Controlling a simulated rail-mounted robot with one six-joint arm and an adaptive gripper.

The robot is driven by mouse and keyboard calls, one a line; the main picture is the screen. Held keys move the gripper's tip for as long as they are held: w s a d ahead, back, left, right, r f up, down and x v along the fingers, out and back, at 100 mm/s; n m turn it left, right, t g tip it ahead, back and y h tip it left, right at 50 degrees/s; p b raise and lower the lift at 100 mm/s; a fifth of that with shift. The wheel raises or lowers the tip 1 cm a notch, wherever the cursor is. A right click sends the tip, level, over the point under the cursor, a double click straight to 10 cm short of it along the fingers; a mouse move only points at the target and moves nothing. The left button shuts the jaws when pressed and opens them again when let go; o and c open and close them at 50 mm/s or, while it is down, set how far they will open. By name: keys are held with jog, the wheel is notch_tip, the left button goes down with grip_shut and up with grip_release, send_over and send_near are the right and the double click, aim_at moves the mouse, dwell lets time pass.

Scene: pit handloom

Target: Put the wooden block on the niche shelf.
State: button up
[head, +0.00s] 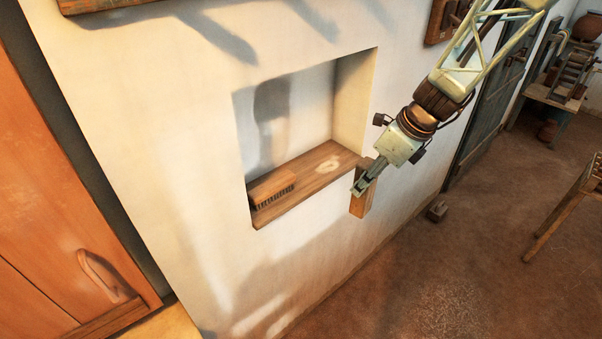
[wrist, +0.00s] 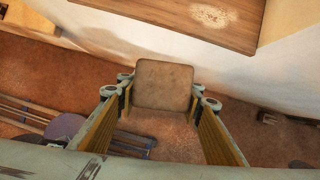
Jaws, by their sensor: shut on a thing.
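The wooden block (head: 361,199) is in my gripper (head: 363,186), held upright in front of the wall at the right end of the niche shelf. In the wrist view the block (wrist: 163,86) sits between the two finger pads of my gripper (wrist: 163,103). The niche shelf (head: 290,189) is a wooden board along the bottom of the wall recess. A pale patch marks its right part. The shelf also shows in the wrist view (wrist: 165,12), beyond the block. The block appears apart from the shelf.
A brush (head: 272,187) with dark bristles lies on the left part of the shelf. The shelf's right part is bare. An orange wooden cupboard (head: 60,190) stands at the left. A small block (head: 437,211) lies on the floor by the wall.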

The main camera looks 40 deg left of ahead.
jog(key=s+a+r+m+p, duration=0.1)
jog(key=s+a+r, duration=0.2)
jog(key=a+r, duration=0.1)
jog(key=shift+a+r+m+t, duration=0.3)
jog(key=shift+r+m+t, duration=0.1)
jog(key=shift+r, duration=0.15)
jog(key=w+a+p, duration=0.3)
jog(key=a, duration=1.4)
jog(key=shift+a, duration=0.4)
jog(key=shift+f, duration=0.15)
jog(key=shift+f+p, duration=0.35)
jog(key=shift+f, duration=1.3)
jog(key=o, duration=1)
jog(key=shift+f, duration=0.1)
